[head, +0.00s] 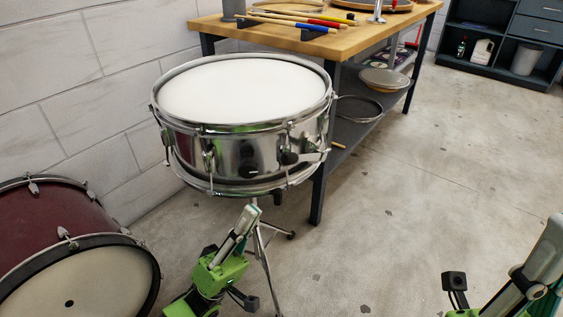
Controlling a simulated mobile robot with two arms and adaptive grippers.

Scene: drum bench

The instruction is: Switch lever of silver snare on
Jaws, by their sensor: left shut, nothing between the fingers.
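The silver snare drum (245,155) with a white head stands on a thin metal stand in the middle of the head view. A small lever fitting (291,157) sticks out from the lower right front of its shell; whether it is on or off I cannot tell. My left gripper (249,212), on a green wrist, is shut and empty. It points up, below and in front of the drum's lower rim, to the left of the lever and apart from it. My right gripper (552,232) is partly in view at the lower right edge, far from the drum; its fingertips are not clear.
A dark red bass drum (50,225) sits on the floor at lower left. A wooden workbench (350,42) with drumsticks stands behind the snare, its metal leg (318,190) close to the drum's right. Dark shelves (505,75) stand at back right. The floor at right is clear.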

